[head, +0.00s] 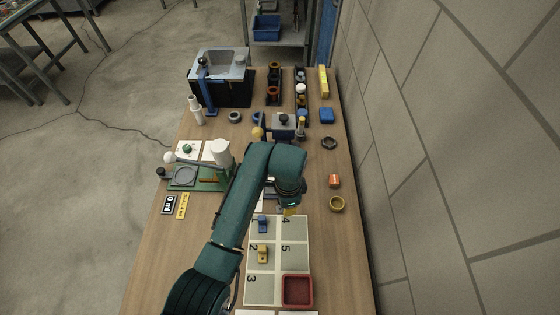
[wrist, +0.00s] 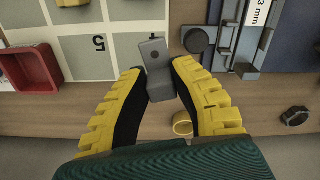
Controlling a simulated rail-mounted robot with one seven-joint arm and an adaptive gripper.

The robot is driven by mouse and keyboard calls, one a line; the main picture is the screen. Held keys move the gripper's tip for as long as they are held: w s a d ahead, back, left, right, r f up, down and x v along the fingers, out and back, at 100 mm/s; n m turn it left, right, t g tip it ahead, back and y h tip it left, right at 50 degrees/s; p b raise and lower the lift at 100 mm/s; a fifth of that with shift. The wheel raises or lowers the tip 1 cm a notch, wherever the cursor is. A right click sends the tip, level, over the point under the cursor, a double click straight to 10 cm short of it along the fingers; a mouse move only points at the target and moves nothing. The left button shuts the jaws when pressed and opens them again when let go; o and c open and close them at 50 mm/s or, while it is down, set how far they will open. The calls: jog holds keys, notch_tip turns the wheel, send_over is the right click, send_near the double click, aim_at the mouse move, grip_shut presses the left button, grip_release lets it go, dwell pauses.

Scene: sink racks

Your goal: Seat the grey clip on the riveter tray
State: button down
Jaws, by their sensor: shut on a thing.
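My gripper (wrist: 160,78) is shut on the grey clip (wrist: 153,56), a small grey piece with a dark round spot, held between the yellow fingertips. In the wrist view the clip overlaps the edge of the numbered mat by cell 4. In the head view my gripper (head: 289,208) is near the mat's upper right corner and the clip is not clearly visible. No readable name marks the riveter tray. A grey-blue fixture (wrist: 222,62) with a "3 mm" label lies right of the clip; my arm mostly hides it in the head view. A green-based lever device (head: 205,184) stands at the left.
Blue (head: 262,224) and yellow (head: 262,254) pieces sit on the mat, with a red tray (head: 297,304) at its lower right. A wall borders the bench's right side.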

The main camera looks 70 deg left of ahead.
jog(key=a+m, duration=0.2)
jog(key=m, duration=0.1)
jog(key=w+a+m+p, duration=0.1)
jog(key=a+m, duration=0.1)
jog(key=m, duration=0.1)
jog(key=a+m, duration=0.1)
jog(key=m, duration=0.2)
jog(key=shift+w+a+m+p, duration=0.25)
jog(key=shift+a+m+p, duration=0.1)
jog(key=shift+a+m, duration=0.05)
jog(key=a+m, duration=0.1)
jog(key=m, duration=0.2)
jog(key=a+m, duration=0.2)
jog(key=m, duration=0.2)
jog(key=w+a+m+p, duration=0.1)
jog(key=a+m, duration=0.1)
jog(key=m, duration=0.2)
jog(key=shift+r, duration=0.25)
notch_tip(320, 180, down, 4)
jog(key=b, duration=0.3)
jog(key=shift+b, duration=0.4)
jog(key=shift+w+f+b, duration=0.1)
jog(key=shift+f+b, duration=0.9)
jog(key=shift+f, duration=0.45)
jog(key=c, duration=0.9)
grip_release()
